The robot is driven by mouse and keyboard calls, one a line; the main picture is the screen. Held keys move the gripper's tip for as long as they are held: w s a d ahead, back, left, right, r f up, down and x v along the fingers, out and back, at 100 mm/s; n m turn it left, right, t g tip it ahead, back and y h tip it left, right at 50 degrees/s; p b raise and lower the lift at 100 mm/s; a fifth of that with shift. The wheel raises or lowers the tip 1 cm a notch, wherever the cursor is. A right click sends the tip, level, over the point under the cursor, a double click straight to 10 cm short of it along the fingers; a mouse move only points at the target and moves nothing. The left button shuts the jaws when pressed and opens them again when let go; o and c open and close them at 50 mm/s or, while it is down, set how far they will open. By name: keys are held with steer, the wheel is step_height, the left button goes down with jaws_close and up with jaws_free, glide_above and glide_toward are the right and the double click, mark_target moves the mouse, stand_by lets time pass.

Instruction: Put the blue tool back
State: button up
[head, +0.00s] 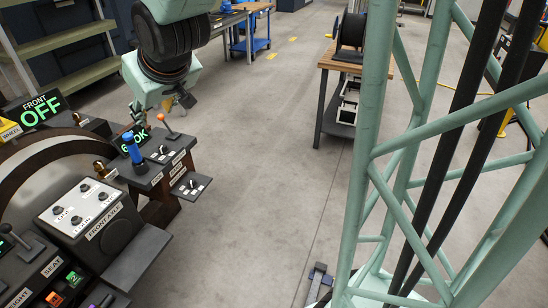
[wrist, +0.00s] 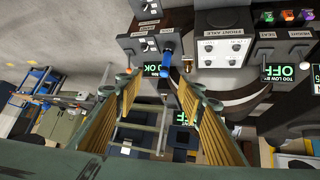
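The blue tool (head: 133,150) stands upright on a dark control box at the left in the head view. Blue shapes (wrist: 150,44) show beyond my fingers in the wrist view, beside a green OK display; I cannot tell which part of the tool each is. My gripper (head: 160,108) is above and behind the tool in the head view, apart from it. In the wrist view my gripper (wrist: 157,82) has its two ribbed yellow-brown fingers wide apart, with nothing held between them. The tool's foot is partly unclear.
An orange-tipped lever (head: 168,126) stands close to the right of the tool. The front axle panel (head: 82,207) and other switch boxes are nearer. A green lattice column (head: 365,150) stands at the right. The middle floor is clear. A wooden-topped cart (head: 328,66) is at the back.

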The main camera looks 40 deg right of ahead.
steer(key=s+a+r+g, duration=0.1)
steer(key=s+r+g, duration=0.1)
steer(key=s, duration=1.7)
steer(key=s+a+r+g, duration=0.1)
steer(key=s+r+g, duration=0.1)
steer(key=s, duration=1.8)
steer(key=shift+a+r+m+g, duration=0.35)
steer(key=shift+r+m+g, duration=0.05)
steer(key=shift+r, duration=0.1)
steer(key=shift+w, duration=0.1)
steer(key=shift+f+b, duration=1.4)
